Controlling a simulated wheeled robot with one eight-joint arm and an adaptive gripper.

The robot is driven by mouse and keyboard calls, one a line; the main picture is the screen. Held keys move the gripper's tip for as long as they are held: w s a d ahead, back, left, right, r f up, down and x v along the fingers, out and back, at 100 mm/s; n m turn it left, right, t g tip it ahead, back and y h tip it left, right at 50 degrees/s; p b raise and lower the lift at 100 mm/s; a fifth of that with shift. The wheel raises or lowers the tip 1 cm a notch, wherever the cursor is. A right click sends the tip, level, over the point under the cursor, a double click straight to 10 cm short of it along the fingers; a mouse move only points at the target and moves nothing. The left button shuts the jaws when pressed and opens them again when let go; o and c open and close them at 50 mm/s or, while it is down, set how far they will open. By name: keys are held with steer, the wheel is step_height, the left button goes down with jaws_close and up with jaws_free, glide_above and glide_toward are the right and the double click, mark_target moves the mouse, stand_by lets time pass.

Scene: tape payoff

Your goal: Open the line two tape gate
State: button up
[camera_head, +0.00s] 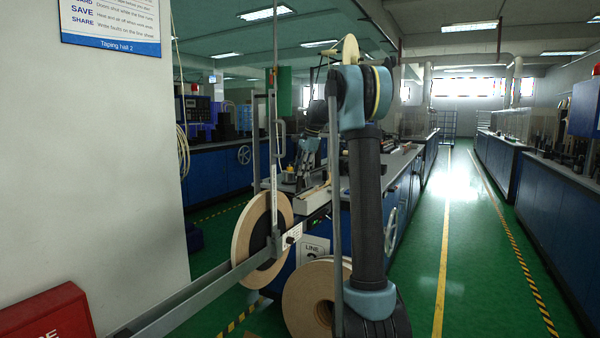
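The tape gate seems to be the grey metal frame in front of the line two machine, with a thin upright post (272,150) and a long low rail (190,298) running to the lower left. A bar-shaped handle (281,140) and a green plate (284,92) are on the upright. A large tape reel (246,232) stands at the rail, and a second reel (306,300) is lower right, partly behind my arm. My gripper (304,168) seems to be the dark part right of the handle, apart from it in the picture. Its fingers are too small and dark to read.
A white wall with a sign (112,22) fills the left, with a red box (48,318) low in front. The blue machine bench (400,190) runs back behind my arm. The green aisle (470,230) on the right is clear, and more blue benches (545,195) line its far side.

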steer(key=shift+o, duration=0.2)
steer(key=v, duration=1.2)
steer(key=shift+f, duration=0.1)
steer(key=s+d+f+n+h, duration=0.1)
steer(key=s+f+n, duration=0.35)
steer(key=s, duration=0.85)
steer(key=s+d+f+n, duration=0.15)
steer(key=s+f, duration=0.55)
steer(key=s, duration=0.7)
steer(key=s+d+f+n+h, duration=0.1)
steer(key=s+f+n, duration=0.6)
steer(key=s+f, duration=1.7)
steer(key=shift+s+d+f+n+h, duration=0.25)
steer(key=shift+d+f+n+h, duration=0.15)
steer(key=shift+d+f, duration=0.45)
steer(key=shift+a+f, duration=0.1)
